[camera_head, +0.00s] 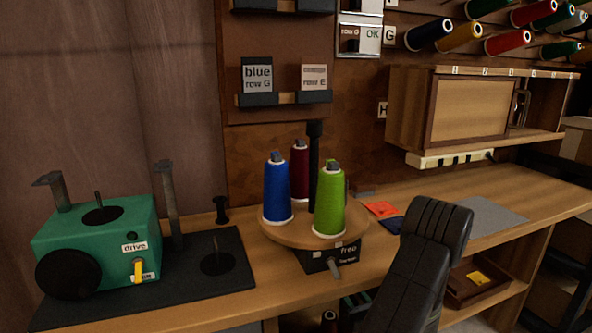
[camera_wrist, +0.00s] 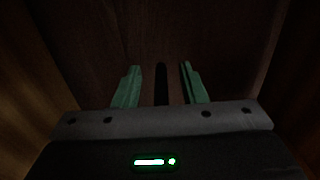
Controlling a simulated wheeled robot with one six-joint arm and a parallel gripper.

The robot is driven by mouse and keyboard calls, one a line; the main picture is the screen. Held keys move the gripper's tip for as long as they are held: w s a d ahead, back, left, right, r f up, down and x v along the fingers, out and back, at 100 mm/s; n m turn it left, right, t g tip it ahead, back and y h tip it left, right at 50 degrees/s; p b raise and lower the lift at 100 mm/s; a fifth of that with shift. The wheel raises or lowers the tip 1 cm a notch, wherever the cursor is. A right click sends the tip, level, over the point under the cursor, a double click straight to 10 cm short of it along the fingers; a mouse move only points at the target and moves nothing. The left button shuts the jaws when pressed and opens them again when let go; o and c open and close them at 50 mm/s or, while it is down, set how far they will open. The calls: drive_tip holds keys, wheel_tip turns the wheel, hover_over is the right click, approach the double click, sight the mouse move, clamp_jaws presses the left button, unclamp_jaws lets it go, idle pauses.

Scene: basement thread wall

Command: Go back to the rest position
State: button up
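In the wrist view my gripper (camera_wrist: 160,72) has two green fingers standing apart, with gaps between them. A narrow dark upright shape (camera_wrist: 161,86) shows between the fingers and touches neither; I cannot tell what it is. Beyond the fingers is a dim brown wooden surface (camera_wrist: 160,30). In the head view a dark link of my arm (camera_head: 428,250) rises at the lower middle right, in front of the workbench (camera_head: 512,198); my gripper's fingers do not show there.
A round wooden turntable (camera_head: 301,238) holds blue (camera_head: 277,194), dark red (camera_head: 300,158) and green (camera_head: 329,205) thread cones. A green machine (camera_head: 80,235) stands at left. A wooden cabinet (camera_head: 470,110) and thread rack (camera_head: 507,42) are at right. A grey mat (camera_head: 492,218) lies clear.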

drive_tip(key=p+v, duration=0.2)
drive_tip(key=v, duration=1.2)
drive_tip(key=b+x, duration=0.1)
drive_tip(key=x, duration=0.3)
drive_tip(key=b+x, duration=0.1)
drive_tip(key=x, duration=0.4)
drive_tip(key=f+b+x, duration=0.1)
drive_tip(key=x, duration=0.4)
drive_tip(key=shift+w+a+r+p, duration=0.1)
drive_tip(key=shift+w+r+p, duration=0.05)
drive_tip(key=shift+r+p, duration=0.45)
drive_tip(key=v, duration=1.7)
drive_tip(key=shift+r+b, duration=0.4)
drive_tip(key=shift+r, duration=0.1)
